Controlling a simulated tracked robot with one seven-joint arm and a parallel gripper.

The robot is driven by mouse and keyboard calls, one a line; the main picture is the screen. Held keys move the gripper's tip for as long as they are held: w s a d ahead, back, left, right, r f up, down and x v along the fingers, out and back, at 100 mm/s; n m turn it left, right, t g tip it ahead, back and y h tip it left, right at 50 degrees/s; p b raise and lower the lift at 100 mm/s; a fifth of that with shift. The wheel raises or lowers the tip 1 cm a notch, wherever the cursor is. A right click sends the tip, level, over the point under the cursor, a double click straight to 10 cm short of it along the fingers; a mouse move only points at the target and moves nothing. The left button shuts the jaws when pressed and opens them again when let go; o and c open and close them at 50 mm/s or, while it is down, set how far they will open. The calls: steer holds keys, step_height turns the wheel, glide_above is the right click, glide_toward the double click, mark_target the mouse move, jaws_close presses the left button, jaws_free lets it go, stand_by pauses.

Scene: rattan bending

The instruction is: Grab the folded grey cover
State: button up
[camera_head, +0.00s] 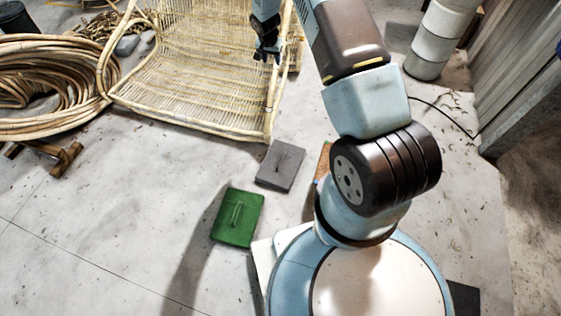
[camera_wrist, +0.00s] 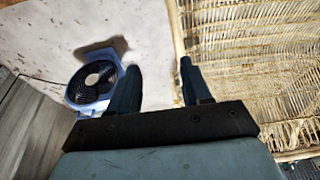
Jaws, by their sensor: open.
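The folded grey cover (camera_head: 280,165) lies flat on the concrete floor in the head view, a dark grey square with a thin handle or strap on top. It lies just below the front edge of the rattan frame. A similar green folded piece (camera_head: 237,217) lies below and left of it. My gripper (camera_head: 266,52) is over the woven rattan, well above the grey cover in the picture and apart from it. The wrist view shows both fingers spread with nothing between them (camera_wrist: 160,75). I cannot make out the grey cover in the wrist view.
A large woven rattan frame (camera_head: 190,70) fills the top centre. Coiled rattan (camera_head: 45,85) lies at left beside a wooden stand (camera_head: 62,158). A grey cylinder (camera_head: 440,40) stands at upper right by a grey wall. A blue round fan-like thing (camera_wrist: 92,85) shows in the wrist view. Floor at lower left is clear.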

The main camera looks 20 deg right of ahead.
step_height(320, 180, down, 23)
steer(key=s, duration=0.3)
steer(key=m+g, duration=0.1)
steer(key=g, duration=0.1)
glide_toward(281, 158)
steer(key=f, duration=0.3)
steer(key=shift+d+f, duration=0.25)
steer(key=shift+f, duration=0.15)
steer(key=shift+w+d+f, duration=0.1)
steer(key=shift+d+f, duration=0.05)
steer(key=shift+f, duration=0.7)
steer(key=shift+w+d+f, duration=0.1)
steer(key=shift+f, duration=0.7)
steer(key=shift+w+d+f, duration=0.15)
steer(key=shift+f, duration=0.7)
steer(key=shift+c, duration=0.3)
jaws_close()
